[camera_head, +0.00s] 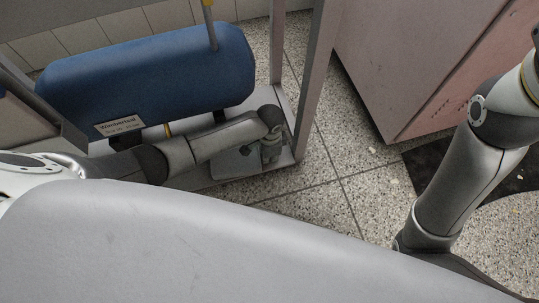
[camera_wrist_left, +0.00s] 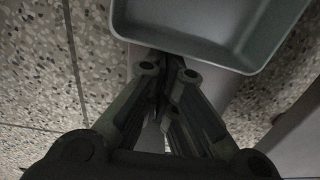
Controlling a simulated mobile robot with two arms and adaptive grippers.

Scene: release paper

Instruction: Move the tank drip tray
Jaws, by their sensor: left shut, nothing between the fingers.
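The drip tray is a shallow grey-green tray with a raised rim. In the left wrist view the tray (camera_wrist_left: 205,28) fills the top, just past my left gripper (camera_wrist_left: 163,68). In the head view the tray (camera_head: 228,167) lies low on the stand, below the blue tank (camera_head: 150,80), partly hidden by my left arm. My left gripper (camera_head: 270,153) is shut and empty at the tray's right side. Its fingertips are close to the rim; whether they touch it is unclear. My right arm shows at the right, but its gripper is out of view.
The tank sits in a grey metal frame (camera_head: 310,80) with an upright post to the right of the tray. A pinkish cabinet (camera_head: 420,60) stands further right. Speckled tiled floor (camera_head: 340,160) lies open between them. A dark mat (camera_head: 425,165) is near my right arm.

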